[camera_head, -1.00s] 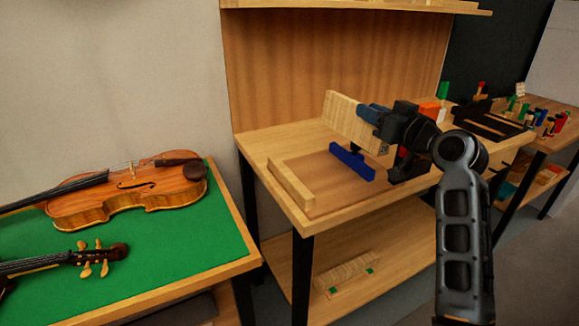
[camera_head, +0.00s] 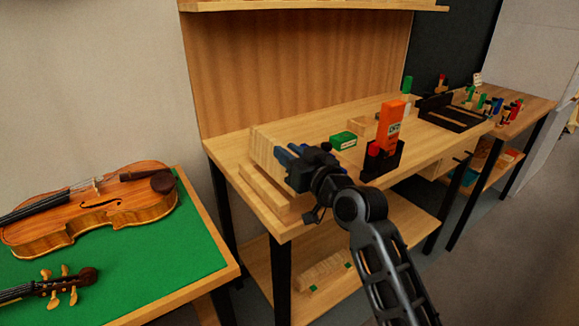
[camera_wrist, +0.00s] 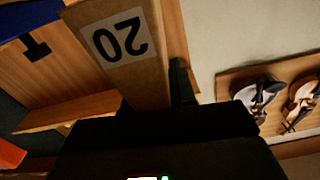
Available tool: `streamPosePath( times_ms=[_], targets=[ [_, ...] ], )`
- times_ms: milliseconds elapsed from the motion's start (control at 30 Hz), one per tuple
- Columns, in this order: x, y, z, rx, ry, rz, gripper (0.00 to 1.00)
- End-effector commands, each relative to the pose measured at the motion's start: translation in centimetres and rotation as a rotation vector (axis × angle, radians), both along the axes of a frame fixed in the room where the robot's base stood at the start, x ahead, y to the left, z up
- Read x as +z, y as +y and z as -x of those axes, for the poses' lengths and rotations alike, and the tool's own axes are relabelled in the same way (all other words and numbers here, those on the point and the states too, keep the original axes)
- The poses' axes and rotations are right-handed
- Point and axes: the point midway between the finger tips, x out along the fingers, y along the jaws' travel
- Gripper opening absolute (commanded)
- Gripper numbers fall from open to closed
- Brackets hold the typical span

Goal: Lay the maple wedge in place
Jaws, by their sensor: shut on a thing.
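The maple wedge (camera_head: 263,146) is a pale, striped wooden block. My gripper (camera_head: 284,157) is shut on it and holds it upright at the left end of the workbench (camera_head: 225,150), behind and above a pale wooden rail (camera_head: 262,190). I cannot tell whether the wedge touches the rail or the bench. In the wrist view a wooden face with a white "20" label (camera_wrist: 118,38), apparently the wedge's, fills the top middle. A blue piece (camera_wrist: 22,18) shows at the top left there. My arm hides much of the brown board on the bench.
A green box (camera_head: 343,140) and an orange box in a black holder (camera_head: 390,128) stand farther right on the bench. Violins lie on a green-topped table (camera_head: 170,250) at the left. A lower shelf (camera_head: 375,245) holds a striped wooden piece (camera_head: 320,270). The bench's back middle is fairly clear.

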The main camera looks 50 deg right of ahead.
Motion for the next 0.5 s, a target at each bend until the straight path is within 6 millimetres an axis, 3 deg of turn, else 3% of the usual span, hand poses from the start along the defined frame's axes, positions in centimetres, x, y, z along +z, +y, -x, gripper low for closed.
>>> streamPosePath(
  times_ms=[200, 500],
  targets=[
    [-3.1, -0.1, 0.0, -0.001, 0.001, -0.002, 0.00],
    [-3.6, -0.1, 0.0, -0.001, 0.000, -0.001, 0.00]
  ],
)
